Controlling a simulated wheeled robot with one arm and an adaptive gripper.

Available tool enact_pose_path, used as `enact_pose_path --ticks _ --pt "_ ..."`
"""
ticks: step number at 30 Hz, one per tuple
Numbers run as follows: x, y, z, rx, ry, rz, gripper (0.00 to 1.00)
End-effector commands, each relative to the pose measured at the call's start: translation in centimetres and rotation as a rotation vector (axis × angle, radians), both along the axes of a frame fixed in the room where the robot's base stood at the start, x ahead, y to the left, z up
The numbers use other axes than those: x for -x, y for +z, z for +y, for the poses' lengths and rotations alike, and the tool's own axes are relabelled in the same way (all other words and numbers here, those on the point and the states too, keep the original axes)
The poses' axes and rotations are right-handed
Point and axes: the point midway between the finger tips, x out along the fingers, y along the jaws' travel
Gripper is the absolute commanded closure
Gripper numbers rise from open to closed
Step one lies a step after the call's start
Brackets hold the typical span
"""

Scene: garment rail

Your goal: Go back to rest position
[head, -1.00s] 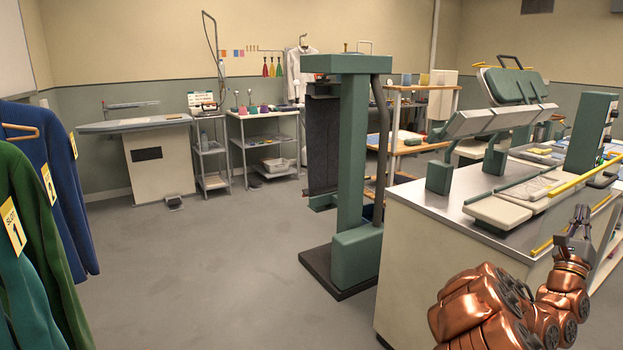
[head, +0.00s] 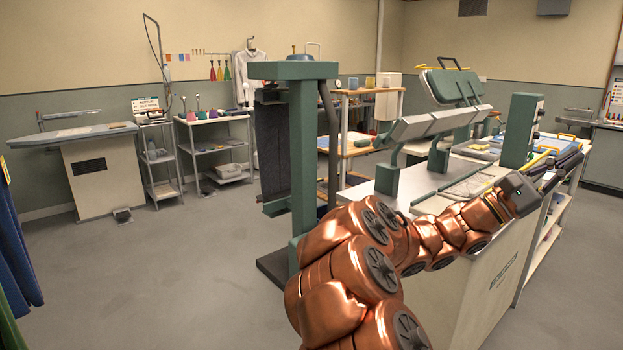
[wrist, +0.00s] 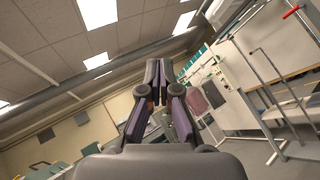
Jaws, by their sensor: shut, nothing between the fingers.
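My gripper (head: 566,163) is at the right in the head view, at the end of my copper-coloured arm, raised over the far right end of the press counter. In the wrist view my gripper (wrist: 158,68) points up toward the ceiling and walls, its fingers drawn together at the tips. It is shut and holds nothing. No garment is near the fingers.
The press counter (head: 465,260) with its pressing machine (head: 440,125) stands close beside my arm. A green upright frame (head: 303,150) stands left of it. Dark blue garments (head: 14,255) hang at the left edge. Open grey floor (head: 150,270) lies at front left.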

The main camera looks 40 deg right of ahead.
Motion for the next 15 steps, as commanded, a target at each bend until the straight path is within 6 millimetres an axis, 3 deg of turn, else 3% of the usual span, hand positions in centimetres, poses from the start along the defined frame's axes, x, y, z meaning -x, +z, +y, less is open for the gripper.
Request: enact_pose_path --ticks 2,7,15 --pt "1.3 0.2 2.3 -0.008 -0.002 -0.128 1.0" --pt "3.7 -2.4 6.3 -0.065 -0.008 -0.396 1.0" --pt "4.2 -10.1 12.4 -0.252 0.006 -0.809 1.0"
